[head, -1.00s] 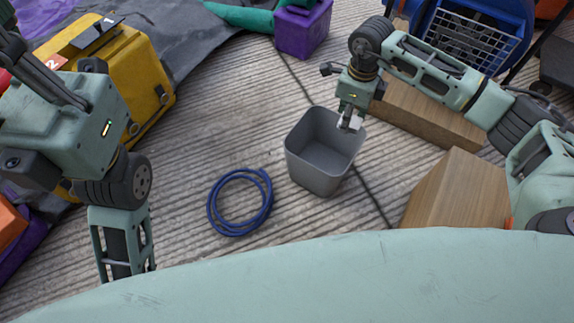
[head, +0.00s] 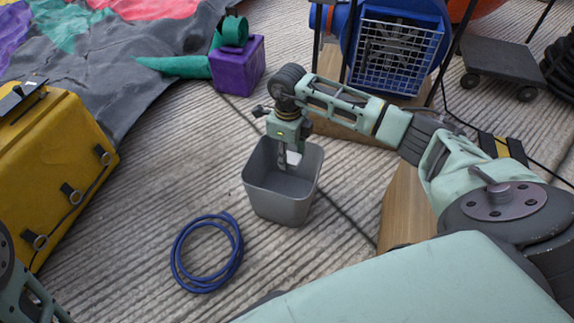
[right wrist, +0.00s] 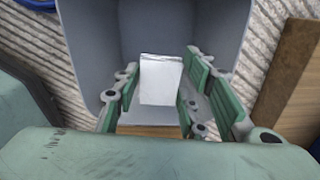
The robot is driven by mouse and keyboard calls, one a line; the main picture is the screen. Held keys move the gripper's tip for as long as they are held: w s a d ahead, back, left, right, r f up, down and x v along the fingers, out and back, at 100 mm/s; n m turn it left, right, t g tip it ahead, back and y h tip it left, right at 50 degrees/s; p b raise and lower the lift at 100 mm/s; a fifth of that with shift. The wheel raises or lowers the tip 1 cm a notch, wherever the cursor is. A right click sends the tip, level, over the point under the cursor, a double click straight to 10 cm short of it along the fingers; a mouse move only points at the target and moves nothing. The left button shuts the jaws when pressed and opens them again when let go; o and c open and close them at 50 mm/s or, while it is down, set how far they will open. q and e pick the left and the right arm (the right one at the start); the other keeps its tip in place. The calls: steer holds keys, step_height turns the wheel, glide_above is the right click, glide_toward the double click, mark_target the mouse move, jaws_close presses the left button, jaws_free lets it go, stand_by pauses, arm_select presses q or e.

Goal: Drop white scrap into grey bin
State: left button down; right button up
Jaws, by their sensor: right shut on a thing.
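The grey bin (head: 280,205) stands upright and open on the grooved floor in the middle of the head view. Its inner walls also show in the right wrist view (right wrist: 95,45). My right gripper (head: 287,163) points down into the bin's mouth. It is shut on the white scrap (right wrist: 160,82), a small pale piece between the fingers in the right wrist view. A bit of the scrap (head: 294,158) shows beside the fingers in the head view. Only part of my left arm shows at the lower left, and its gripper is out of view.
A coiled blue hose (head: 208,252) lies left of the bin. A yellow case (head: 50,165) stands at the left, a purple block (head: 238,66) behind. Wooden blocks (head: 402,205) and a blue blower (head: 395,45) are at the right and back right.

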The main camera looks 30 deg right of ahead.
steer(key=shift+f, duration=0.15)
steer(key=o, duration=0.9)
step_height(320, 180, up, 12)
stand_by(0.3)
